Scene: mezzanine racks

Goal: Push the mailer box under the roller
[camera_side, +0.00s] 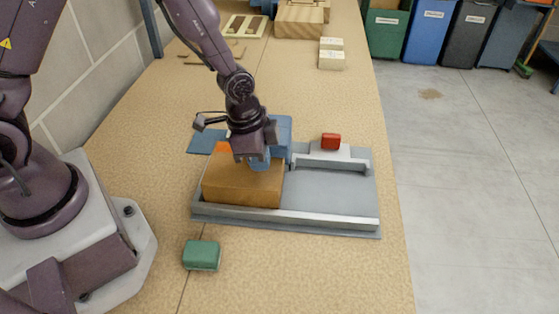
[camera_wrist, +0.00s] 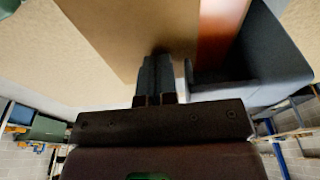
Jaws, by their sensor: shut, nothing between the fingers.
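The mailer box (camera_side: 243,187) is a brown block lying flat on the left part of a grey fixture (camera_side: 330,196). It also fills the upper middle of the wrist view (camera_wrist: 120,30). My gripper (camera_side: 259,164) is shut and empty, fingers pointing down at the box's far right part in the side view. Its fingertips (camera_wrist: 156,58) appear against the box in the wrist view; I cannot tell whether they touch. An orange part (camera_side: 224,147) and a blue block (camera_side: 283,132) stand behind the box, partly hidden by my wrist. I cannot make out the roller clearly.
A red block (camera_side: 331,141) sits on the fixture's back ledge. A green block (camera_side: 201,255) lies on the table in front. Pale blocks (camera_side: 331,54) and wooden pieces stand farther back. The fixture's right bed is clear, with a raised metal rail (camera_side: 290,215) along the front.

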